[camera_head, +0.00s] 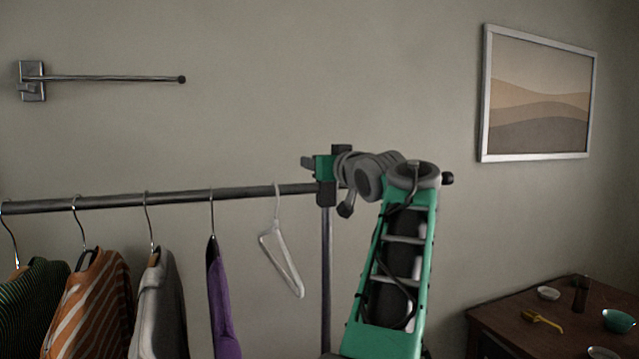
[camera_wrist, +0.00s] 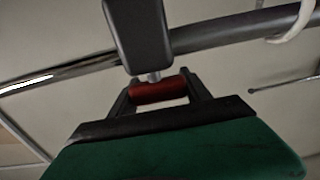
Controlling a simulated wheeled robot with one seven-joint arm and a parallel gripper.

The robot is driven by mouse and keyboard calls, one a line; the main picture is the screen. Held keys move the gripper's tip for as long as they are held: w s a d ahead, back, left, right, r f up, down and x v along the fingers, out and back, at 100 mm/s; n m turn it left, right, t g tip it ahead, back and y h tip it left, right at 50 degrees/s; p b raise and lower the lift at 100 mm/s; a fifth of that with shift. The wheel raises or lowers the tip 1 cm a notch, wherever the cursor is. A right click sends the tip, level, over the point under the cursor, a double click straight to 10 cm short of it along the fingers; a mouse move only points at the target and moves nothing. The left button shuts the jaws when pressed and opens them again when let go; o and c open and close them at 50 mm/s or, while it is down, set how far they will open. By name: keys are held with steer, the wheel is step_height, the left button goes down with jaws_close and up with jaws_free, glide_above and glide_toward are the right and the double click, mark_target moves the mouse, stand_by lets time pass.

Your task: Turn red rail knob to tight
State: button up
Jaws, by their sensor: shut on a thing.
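The red rail knob (camera_wrist: 158,92) shows in the wrist view as a short red cylinder under a dark clamp block (camera_wrist: 139,35) on the rail. A short light metal stem joins knob and block. My gripper (camera_wrist: 157,94) has a dark finger on each side of the knob and is shut on it. In the head view my gripper (camera_head: 312,164) is at the right end of the clothes rail (camera_head: 180,197), by the top of the upright post (camera_head: 326,270). The knob is hidden there behind my gripper and the joint block.
Several garments hang on the rail at left, with an empty white hanger (camera_head: 281,258) close to the post. A wall-mounted bar (camera_head: 115,78) and a framed picture (camera_head: 537,95) are on the wall. A brown table (camera_head: 500,312) with small items stands at lower right.

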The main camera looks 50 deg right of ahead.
steer(key=shift+d+m+g+h, duration=0.1)
steer(key=shift+m+g+h, duration=0.2)
steer(key=shift+h, duration=0.1)
steer(key=o, duration=1.4)
steer(key=shift+c, duration=0.2)
steer(key=shift+s, duration=0.1)
steer(key=b+v, duration=0.2)
steer(key=v, duration=0.5)
steer(key=shift+s+a, duration=0.25)
steer(key=shift+s, duration=0.05)
